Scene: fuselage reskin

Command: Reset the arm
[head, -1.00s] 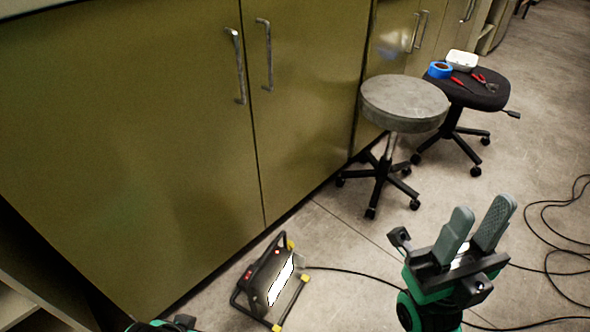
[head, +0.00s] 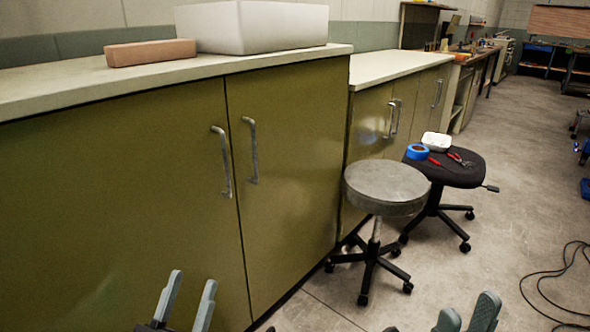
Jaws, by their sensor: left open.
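My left gripper (head: 189,284) shows at the bottom left, in front of the green cabinet doors. Its two grey fingers point up and stand apart, with nothing between them. My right gripper (head: 467,309) shows at the bottom edge, right of centre, over the floor. Only its grey fingertips and a dark bit beside them are in view. The fingers stand apart with nothing seen between them. The rest of both arms is out of view.
The olive cabinet (head: 150,190) with its pale worktop (head: 60,88) fills the left. A brick-like block (head: 150,53) and a white box (head: 262,27) lie on top. A grey stool (head: 385,186) and a black stool (head: 455,172) with tape and tools stand right. A cable (head: 545,287) lies on open floor.

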